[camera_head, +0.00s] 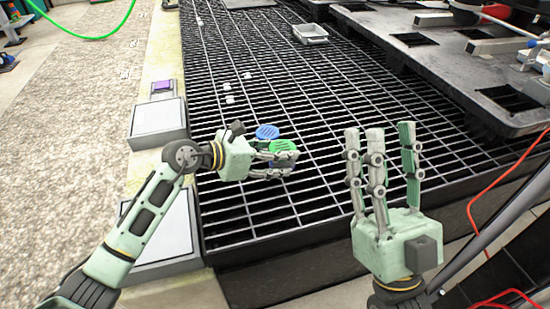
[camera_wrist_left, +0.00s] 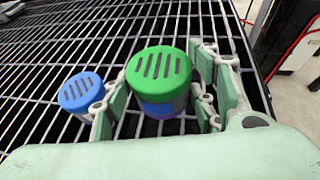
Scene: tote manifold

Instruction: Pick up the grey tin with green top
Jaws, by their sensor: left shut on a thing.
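The grey tin with green top (camera_wrist_left: 159,72) stands between the fingers of my left gripper (camera_wrist_left: 160,105) in the left wrist view. Its slotted green lid shows clearly, with a blue band and grey side below, partly hidden by the fingers. In the head view its green top (camera_head: 281,146) shows at my left gripper (camera_head: 280,164), which is shut on it over the black grating. A blue-topped tin (camera_wrist_left: 80,92) stands just outside the left finger, and its blue lid also shows in the head view (camera_head: 267,131). My right gripper (camera_head: 381,165) is raised, open and empty, fingers pointing up.
The black grating (camera_head: 320,190) spreads under the tins, mostly clear. Several small white pieces (camera_head: 229,99) lie further back. A grey tray (camera_head: 310,34) sits at the far side. A dark platform (camera_head: 440,60) stands at right, with a red cable (camera_head: 492,190) near the edge.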

